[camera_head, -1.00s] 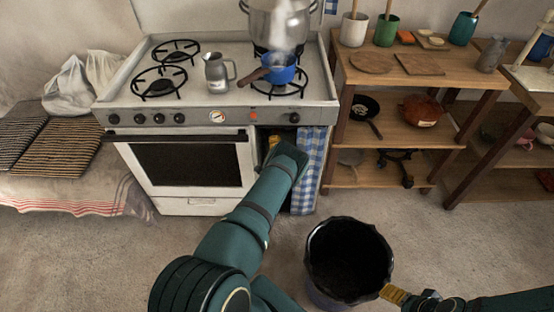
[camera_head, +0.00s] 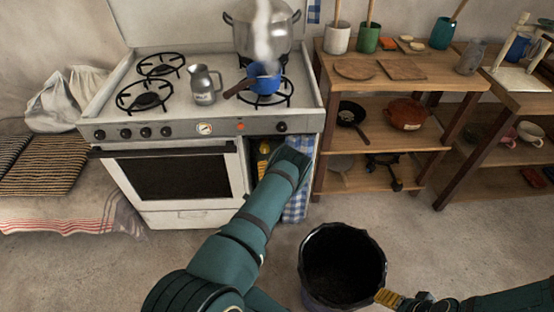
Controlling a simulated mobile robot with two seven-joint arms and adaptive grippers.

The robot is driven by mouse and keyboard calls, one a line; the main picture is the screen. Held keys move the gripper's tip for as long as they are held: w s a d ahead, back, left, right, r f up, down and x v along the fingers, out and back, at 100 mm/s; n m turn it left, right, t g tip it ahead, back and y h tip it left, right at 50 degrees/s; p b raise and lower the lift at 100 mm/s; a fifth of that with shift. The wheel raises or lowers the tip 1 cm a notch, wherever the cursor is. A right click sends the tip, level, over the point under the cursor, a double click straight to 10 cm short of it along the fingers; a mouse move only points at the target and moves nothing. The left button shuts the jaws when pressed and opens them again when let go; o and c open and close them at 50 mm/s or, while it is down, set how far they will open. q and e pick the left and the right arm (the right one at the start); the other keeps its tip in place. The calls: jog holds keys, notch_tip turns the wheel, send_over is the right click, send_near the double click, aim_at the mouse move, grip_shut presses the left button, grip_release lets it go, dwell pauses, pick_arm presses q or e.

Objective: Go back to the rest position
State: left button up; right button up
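My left arm reaches forward from the bottom of the view to the narrow compartment at the right side of the stove (camera_head: 180,215). Its gripper end is at the compartment opening beside a blue checked curtain (camera_head: 300,185); the fingers are hidden by the arm. My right gripper (camera_head: 388,298) comes in from the lower right, with its yellow fingertips at the rim of a black-lined bin (camera_head: 318,240). Whether those fingers are closed on the rim cannot be made out.
A steel pot (camera_head: 262,38), a blue pan (camera_head: 264,76) and a metal jug (camera_head: 203,88) stand on the stove. White vapour rises near the pot. A wooden shelf (camera_head: 400,138) stands to the right. Floor (camera_head: 430,240) is clear between the bin and the shelf.

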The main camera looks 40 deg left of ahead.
pick_arm(q)
jog(key=s+d+n+g+h, duration=0.4)
jog(key=d+h, duration=0.1)
jog(key=d, duration=0.5)
jog(key=s+d+n+g+h, duration=0.3)
jog(key=s+d+n+h, duration=0.1)
jog(key=d, duration=0.7)
jog(key=s+d+r+g+h, duration=0.2)
jog(key=s+d+r+h, duration=0.1)
jog(key=s+d, duration=0.4)
jog(key=s+d+r+g+h, duration=0.3)
jog(key=s+d+r, duration=0.3)
jog(key=d, duration=0.4)
jog(key=shift+s+n+h, duration=0.3)
jog(key=shift+s+n, duration=0.1)
jog(key=shift+s, duration=0.1)
jog(key=shift+r, duration=0.1)
